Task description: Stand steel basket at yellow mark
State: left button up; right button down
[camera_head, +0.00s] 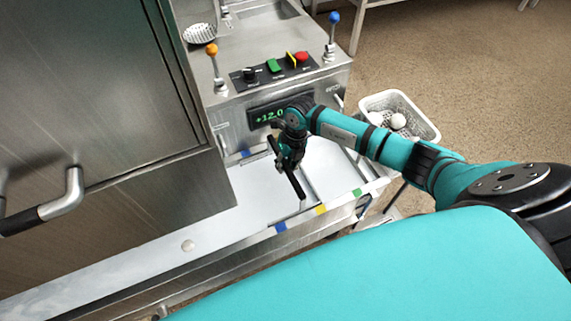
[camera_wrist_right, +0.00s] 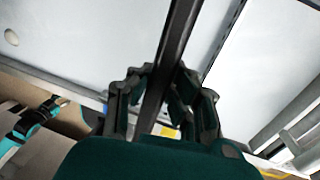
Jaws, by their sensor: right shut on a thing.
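My right gripper (camera_head: 289,158) is shut on a long dark bar (camera_head: 297,187) above the white work surface. In the right wrist view the dark bar (camera_wrist_right: 178,45) runs between the fingers (camera_wrist_right: 160,95). I cannot tell what the bar belongs to. The yellow mark (camera_head: 321,209) is on the front edge of the surface, between a blue mark (camera_head: 280,227) and a green mark (camera_head: 356,192), close to the bar's near end. A yellow patch also shows in the right wrist view (camera_wrist_right: 168,131), just past the fingers. I cannot make out a steel basket. My left gripper is out of view.
A pale perforated basket (camera_head: 430,127) with white round things stands to the right, beyond my right arm. Behind the surface is a steel machine with a green display (camera_head: 268,115), buttons and levers. A steel cabinet (camera_head: 90,90) fills the left.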

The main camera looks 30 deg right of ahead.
jog(key=shift+f, duration=0.2)
jog(key=c, duration=1.2)
grip_release()
jog(key=r, duration=0.4)
jog(key=d+r, duration=0.1)
jog(key=r, duration=0.3)
jog(key=d+r, duration=0.1)
jog(key=r, duration=0.3)
jog(key=shift+d, duration=0.15)
jog(key=shift+s+f, duration=0.1)
